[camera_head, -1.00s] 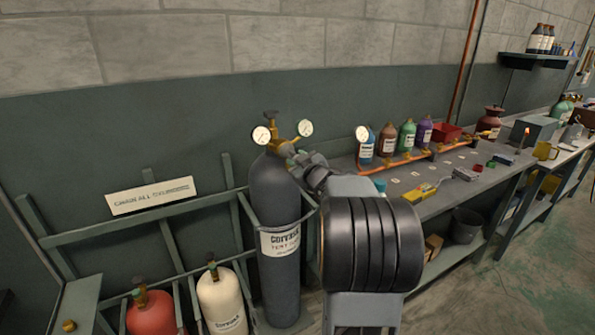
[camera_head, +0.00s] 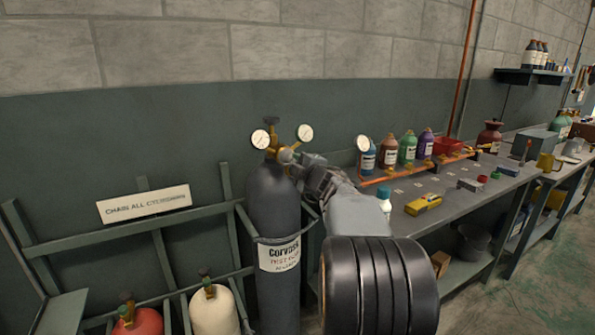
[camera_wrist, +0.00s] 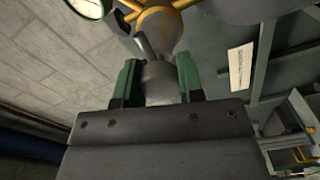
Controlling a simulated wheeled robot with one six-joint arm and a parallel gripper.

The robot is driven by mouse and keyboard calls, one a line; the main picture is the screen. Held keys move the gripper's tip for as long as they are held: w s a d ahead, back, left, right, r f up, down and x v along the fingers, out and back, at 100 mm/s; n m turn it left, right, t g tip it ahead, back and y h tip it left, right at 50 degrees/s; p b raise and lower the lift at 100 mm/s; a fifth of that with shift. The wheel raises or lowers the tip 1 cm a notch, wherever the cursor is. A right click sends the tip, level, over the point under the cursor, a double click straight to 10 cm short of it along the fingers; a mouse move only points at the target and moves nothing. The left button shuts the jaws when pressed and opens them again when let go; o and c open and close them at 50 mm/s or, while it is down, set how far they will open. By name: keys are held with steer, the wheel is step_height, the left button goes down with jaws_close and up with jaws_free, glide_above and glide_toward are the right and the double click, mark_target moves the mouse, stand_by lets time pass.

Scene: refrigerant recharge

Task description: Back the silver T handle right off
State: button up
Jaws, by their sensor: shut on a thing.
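The silver T handle (camera_wrist: 158,72) sticks out from the brass regulator (camera_wrist: 160,28) on the dark grey cylinder. It is silver-grey, and its near part sits between the green fingers of my gripper (camera_wrist: 155,84). My gripper is shut on it. In the head view the T handle (camera_head: 287,156) shows as a small silver knob at the right of the regulator (camera_head: 272,145), and my gripper (camera_head: 298,164) meets it from the right. The dark cylinder (camera_head: 272,200) stands upright. My fingers partly hide the handle.
Two round gauges flank the regulator, the left one (camera_head: 260,139) and the right one (camera_head: 305,133). A green rack (camera_head: 150,225) holds the cylinder, with red (camera_head: 140,322) and cream (camera_head: 213,315) cylinders at lower left. A workbench (camera_head: 450,205) with bottles stands at right.

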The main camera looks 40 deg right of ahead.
steer(key=shift+n, duration=0.6)
steer(key=o, duration=0.9)
steer(key=s, duration=0.4)
steer(key=s+a, duration=0.1)
steer(key=s, duration=0.4)
steer(key=s+a, duration=0.1)
steer(key=s, duration=0.3)
steer(key=shift+s, duration=0.35)
